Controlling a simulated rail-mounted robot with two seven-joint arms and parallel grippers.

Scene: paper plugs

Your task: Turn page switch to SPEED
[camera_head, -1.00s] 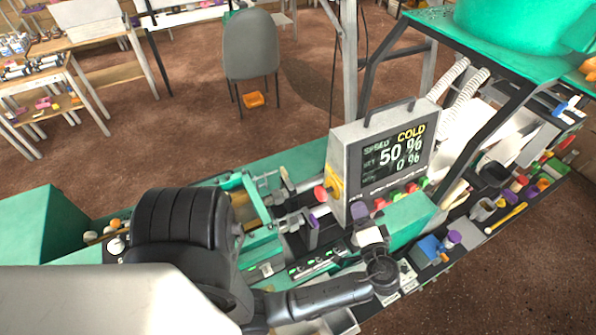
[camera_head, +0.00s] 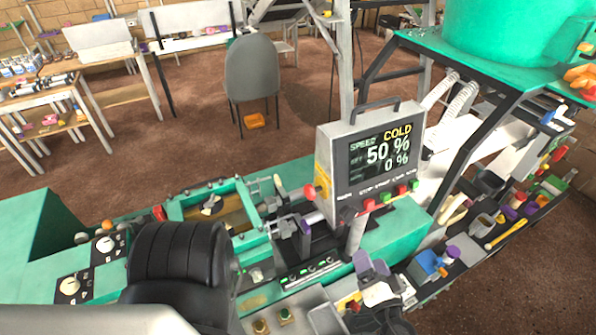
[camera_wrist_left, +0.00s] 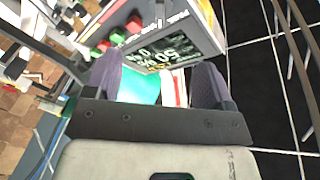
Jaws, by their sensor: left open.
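The grey control box (camera_head: 328,160) stands on the green machine. Its screen (camera_head: 384,158) reads SPEED, COLD, 50 % and 0 %. Below the screen is a row with a black knob (camera_head: 348,213), a green button (camera_head: 386,197) and red ones (camera_head: 368,205). I cannot tell which is the page switch. My left gripper (camera_head: 371,263) is open, below and in front of the box in the head view. In the left wrist view my left gripper (camera_wrist_left: 157,68) has its fingers apart, with the tilted screen (camera_wrist_left: 170,45) and buttons (camera_wrist_left: 135,23) beyond. My right gripper is not seen.
The green bench (camera_head: 400,232) runs under the box. A tray of tools and blocks (camera_head: 470,252) lies to the right. Black frame bars (camera_head: 480,135) rise right of the box. A chair (camera_head: 252,70) stands on open floor behind.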

